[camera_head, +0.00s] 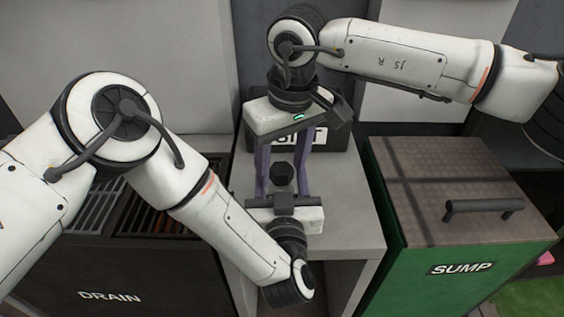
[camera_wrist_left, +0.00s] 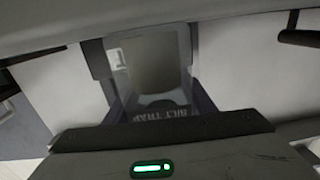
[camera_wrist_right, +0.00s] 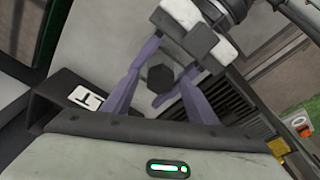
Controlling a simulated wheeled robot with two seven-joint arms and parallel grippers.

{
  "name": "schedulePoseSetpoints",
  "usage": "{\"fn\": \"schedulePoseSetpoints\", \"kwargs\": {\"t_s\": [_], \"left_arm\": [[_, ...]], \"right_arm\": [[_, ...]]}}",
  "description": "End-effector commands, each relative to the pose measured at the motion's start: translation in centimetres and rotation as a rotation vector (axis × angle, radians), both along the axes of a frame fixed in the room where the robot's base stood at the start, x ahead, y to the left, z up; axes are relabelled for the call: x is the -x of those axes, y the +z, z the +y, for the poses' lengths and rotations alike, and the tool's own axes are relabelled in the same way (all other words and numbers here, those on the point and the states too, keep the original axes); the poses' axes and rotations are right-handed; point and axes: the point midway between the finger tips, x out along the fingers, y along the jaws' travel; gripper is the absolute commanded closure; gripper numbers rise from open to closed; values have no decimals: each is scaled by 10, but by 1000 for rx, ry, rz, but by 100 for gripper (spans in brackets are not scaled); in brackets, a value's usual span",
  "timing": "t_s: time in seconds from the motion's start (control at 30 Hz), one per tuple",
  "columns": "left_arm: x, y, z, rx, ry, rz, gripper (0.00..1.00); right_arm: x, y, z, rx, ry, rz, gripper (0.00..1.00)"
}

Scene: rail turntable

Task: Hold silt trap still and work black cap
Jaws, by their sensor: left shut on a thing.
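The silt trap shows in the left wrist view as a pale, see-through body (camera_wrist_left: 155,60) with a label, between the two fingers of my left gripper (camera_wrist_left: 150,65), which is shut on it. In the head view my left gripper (camera_head: 283,185) comes from the front, and the trap's body is mostly hidden. The black cap (camera_head: 282,174) is a dark six-sided knob facing up; it also shows in the right wrist view (camera_wrist_right: 160,78). My right gripper (camera_head: 285,165) reaches in from behind with purple fingers apart. The cap appears between them, with gaps at both sides.
The grey stand (camera_head: 345,220) carries a dark box labelled SILT (camera_head: 338,137) at its back. A green SUMP box (camera_head: 455,200) with a handled lid stands right. A dark DRAIN unit (camera_head: 150,285) with a grate is left, partly under my left arm.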

Motion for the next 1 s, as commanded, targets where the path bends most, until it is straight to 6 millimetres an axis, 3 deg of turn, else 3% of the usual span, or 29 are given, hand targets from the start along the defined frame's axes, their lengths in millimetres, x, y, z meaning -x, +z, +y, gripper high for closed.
{"fn": "schedulePoseSetpoints", "kwargs": {"t_s": [0.47, 1.0], "left_arm": [[0, 0, 0, 1, 0, -1, 90], [0, 0, 0, 1, -1, -1, 90]], "right_arm": [[0, 2, 0, -1, -1, -1, 44], [0, 41, 1, -1, 0, -1, 44]]}}
